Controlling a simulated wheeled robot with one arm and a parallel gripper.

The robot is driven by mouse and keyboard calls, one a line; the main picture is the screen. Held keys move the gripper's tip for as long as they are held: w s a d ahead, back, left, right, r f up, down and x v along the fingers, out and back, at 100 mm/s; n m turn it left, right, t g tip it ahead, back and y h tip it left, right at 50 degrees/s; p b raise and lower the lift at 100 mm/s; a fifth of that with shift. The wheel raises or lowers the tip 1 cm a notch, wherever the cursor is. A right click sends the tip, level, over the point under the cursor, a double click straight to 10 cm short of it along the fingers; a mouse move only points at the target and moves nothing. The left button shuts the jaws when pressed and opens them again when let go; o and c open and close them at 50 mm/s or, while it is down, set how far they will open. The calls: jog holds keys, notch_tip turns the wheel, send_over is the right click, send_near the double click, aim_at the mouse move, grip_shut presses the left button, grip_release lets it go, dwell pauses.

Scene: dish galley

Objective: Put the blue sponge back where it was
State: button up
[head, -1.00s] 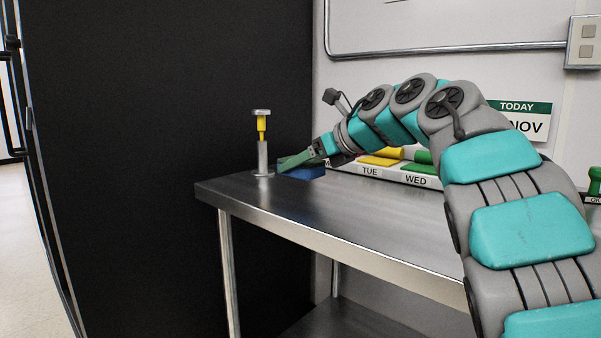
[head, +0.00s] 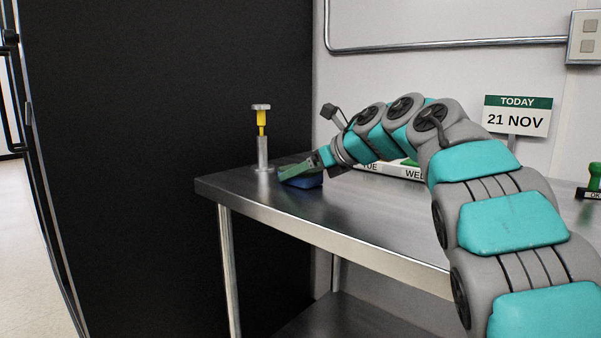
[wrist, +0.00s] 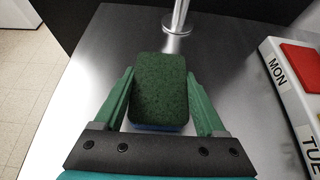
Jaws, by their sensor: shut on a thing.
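The blue sponge (head: 303,182) is at the left end of the steel table, near the front edge. In the wrist view the sponge (wrist: 160,90) shows a dark green scouring top and a strip of blue below it. My gripper (wrist: 160,78) has its green fingers on either side of the sponge and is shut on it. In the head view my gripper (head: 300,170) hides part of the sponge. I cannot tell whether the sponge rests on the table or is slightly above it.
A metal post with a yellow stem (head: 262,125) stands close behind and left of the sponge; its round base (wrist: 177,30) is just ahead in the wrist view. A weekday tray (wrist: 290,85) lies to the right. The table front (head: 340,215) is clear.

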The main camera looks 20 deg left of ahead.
jog(key=shift+f, duration=0.15)
jog(key=o, duration=1.2)
jog(key=shift+o, duration=0.2)
jog(key=shift+r, duration=0.2)
jog(key=v, duration=1.1)
jog(key=shift+b, duration=0.35)
jog(key=shift+s+d+r, duration=0.25)
jog(key=shift+d, duration=0.15)
